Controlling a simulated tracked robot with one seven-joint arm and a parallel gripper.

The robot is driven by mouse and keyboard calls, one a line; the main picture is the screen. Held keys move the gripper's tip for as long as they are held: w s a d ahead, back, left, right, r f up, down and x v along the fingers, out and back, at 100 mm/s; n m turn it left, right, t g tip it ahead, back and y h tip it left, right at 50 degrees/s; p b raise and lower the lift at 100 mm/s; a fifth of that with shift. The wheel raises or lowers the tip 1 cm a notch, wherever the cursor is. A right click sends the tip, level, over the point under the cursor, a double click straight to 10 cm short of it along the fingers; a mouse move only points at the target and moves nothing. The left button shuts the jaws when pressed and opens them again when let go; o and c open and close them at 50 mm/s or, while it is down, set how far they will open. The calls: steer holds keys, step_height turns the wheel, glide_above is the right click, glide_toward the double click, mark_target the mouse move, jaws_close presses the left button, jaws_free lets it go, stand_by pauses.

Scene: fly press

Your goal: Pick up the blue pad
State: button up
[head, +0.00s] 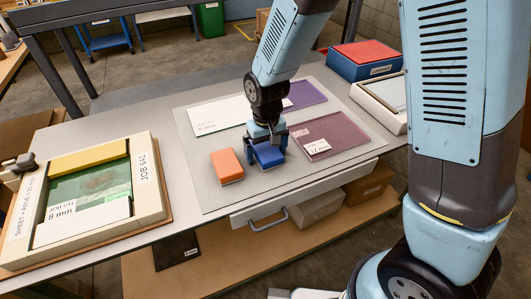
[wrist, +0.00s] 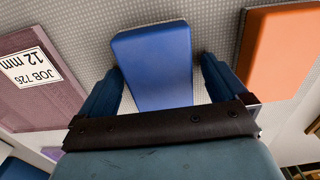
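The blue pad (head: 268,156) lies on the grey mat, just right of an orange pad (head: 228,166). In the wrist view the blue pad (wrist: 155,65) is between the two fingers of my gripper (wrist: 162,85). A narrow gap shows between the pad and the right finger; the left finger is close to the pad's other edge, and I cannot tell whether it touches. In the head view my gripper (head: 267,138) is low over the pad and hides part of it. The gripper is open, with a finger on either side of the pad.
The orange pad (wrist: 280,50) is close beside the right finger in the wrist view. A mauve sheet (head: 326,135) labelled 12 mm, a white sheet (head: 215,114) and a purple sheet (head: 303,94) share the mat (head: 205,196). A framed tray (head: 150,190) stands left; a blue-red box (head: 364,60) stands at the back right.

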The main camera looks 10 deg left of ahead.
mark_target(266, 150)
steer(key=c, duration=1.1)
steer(key=shift+s+r, duration=0.2)
steer(key=shift+r, duration=1.65)
steer(key=shift+c, duration=0.2)
steer(key=s+r, duration=0.4)
steer(key=r, duration=0.1)
steer(key=shift+s+d+r, duration=0.25)
steer(key=shift+s+d, duration=0.05)
steer(key=shift+d, duration=0.1)
steer(key=s+d+r, duration=0.1)
steer(key=s+r, duration=0.2)
steer(key=s, duration=0.6)
steer(key=shift+d+r, duration=0.3)
steer(key=shift+r, duration=0.1)
steer(key=shift+w, duration=0.1)
